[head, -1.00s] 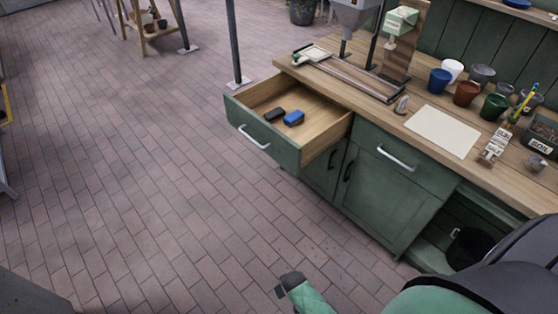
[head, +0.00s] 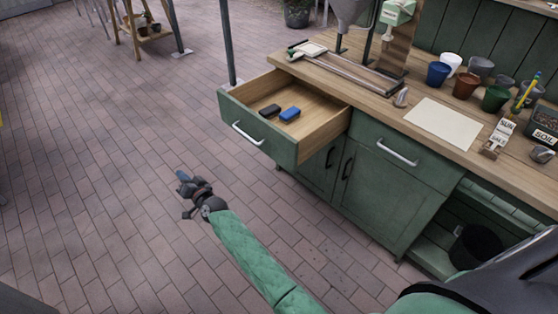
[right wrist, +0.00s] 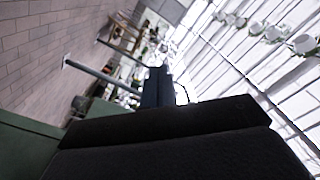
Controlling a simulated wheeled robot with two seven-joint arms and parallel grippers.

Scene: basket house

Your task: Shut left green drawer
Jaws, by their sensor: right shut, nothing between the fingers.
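The left green drawer (head: 262,126) stands pulled out from the workbench in the head view, with its silver handle (head: 248,134) on the front. A black block (head: 270,111) and a blue block (head: 290,114) lie inside it. My right gripper (head: 183,177) is shut and empty, apart from the drawer, to the lower left of its front in the picture. The gripper's dark fingers also show in the right wrist view (right wrist: 157,88). My left gripper is not in view.
The bench top (head: 395,105) carries several pots, a paper sheet (head: 443,124) and a soil box (head: 543,125). A second, shut drawer (head: 400,150) is to the right. A grey post (head: 226,45) stands behind the open drawer.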

